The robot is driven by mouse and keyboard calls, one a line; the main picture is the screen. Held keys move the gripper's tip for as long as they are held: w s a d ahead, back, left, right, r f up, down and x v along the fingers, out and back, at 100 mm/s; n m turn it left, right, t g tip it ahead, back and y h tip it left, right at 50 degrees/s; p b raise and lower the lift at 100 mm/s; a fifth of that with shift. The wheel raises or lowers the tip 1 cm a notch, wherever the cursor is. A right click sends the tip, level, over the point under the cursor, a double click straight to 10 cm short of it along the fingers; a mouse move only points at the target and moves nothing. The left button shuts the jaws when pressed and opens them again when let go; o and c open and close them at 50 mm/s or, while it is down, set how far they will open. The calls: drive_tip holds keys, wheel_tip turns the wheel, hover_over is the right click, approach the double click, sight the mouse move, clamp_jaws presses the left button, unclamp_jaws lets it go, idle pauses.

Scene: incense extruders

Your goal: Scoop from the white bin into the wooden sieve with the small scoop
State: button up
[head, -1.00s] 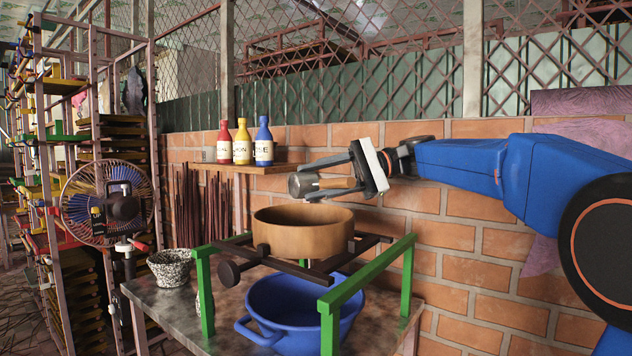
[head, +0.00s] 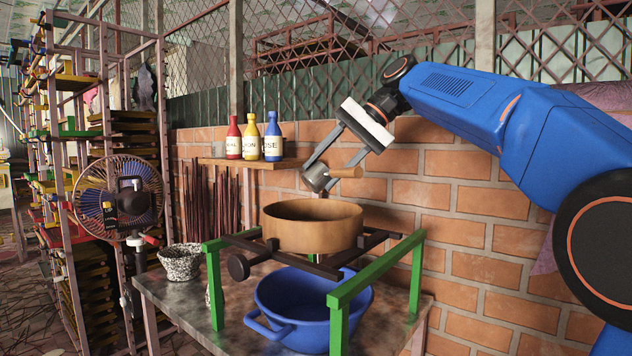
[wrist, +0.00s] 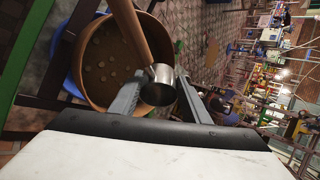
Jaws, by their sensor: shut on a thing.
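My gripper (head: 334,160) is shut on the small scoop, which has a metal cup (head: 316,178) and a wooden handle (head: 347,172). The fingers point down and left in the head view, holding the scoop above the wooden sieve (head: 312,230). In the wrist view, the cup (wrist: 160,86) sits between the fingertips and the handle (wrist: 130,32) crosses over the sieve (wrist: 88,92). Several small lumps lie on the sieve's floor. The cup's contents cannot be made out. I see no clear white bin in these views.
The sieve rests on dark rails of a green-legged stand (head: 350,287). A blue basin (head: 310,310) is beneath it on the table (head: 195,308). A speckled bowl (head: 180,264) stands left. Three bottles (head: 252,140) are on a shelf (head: 240,164) by the brick wall.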

drive_tip(key=t+h, duration=0.1)
drive_tip(key=h, duration=0.1)
drive_tip(key=r+n+t+h, duration=0.1)
drive_tip(key=h, duration=0.1)
drive_tip(key=shift+a+r, duration=0.1)
drive_tip(key=t+h, duration=0.1)
drive_tip(key=h, duration=0.2)
drive_tip(key=shift+r+n+t+h, duration=0.3)
drive_tip(key=shift+r+t, duration=0.1)
drive_tip(key=shift+r+t+h, duration=0.15)
drive_tip(key=shift+t+h, duration=0.25)
drive_tip(key=shift+h, duration=0.3)
